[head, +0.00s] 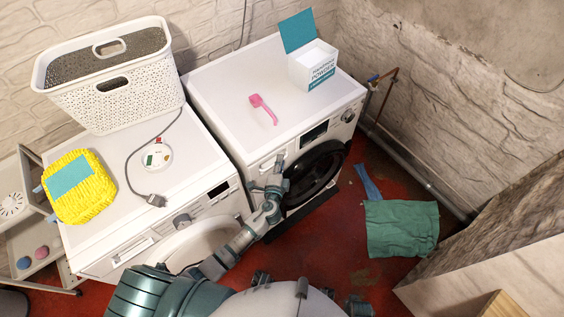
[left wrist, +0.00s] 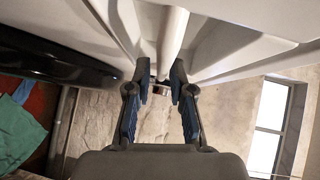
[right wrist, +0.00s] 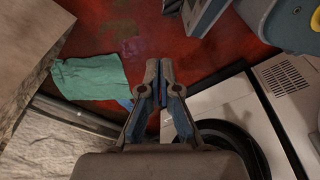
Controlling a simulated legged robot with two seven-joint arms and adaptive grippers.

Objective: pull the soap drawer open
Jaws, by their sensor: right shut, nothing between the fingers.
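The right washing machine (head: 225,95) has its soap drawer at the left end of its front panel, mostly hidden in the head view behind my left gripper (head: 271,176). In the left wrist view my left gripper (left wrist: 160,75) has its fingers apart, with a pale bar-like part (left wrist: 173,40) of the machine front lying in line with the gap. I cannot tell whether the fingers touch it. The drawer looks flush with the panel, as far as it shows. My right gripper (right wrist: 159,70) is shut and empty, above the red floor in the right wrist view.
The left washing machine (head: 105,165) carries a white basket (head: 115,95), a yellow cloth item (head: 80,205) and a cable. A powder box (head: 312,70) and a pink scoop (head: 262,108) are on the right machine. A green cloth (head: 402,230) lies on the floor.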

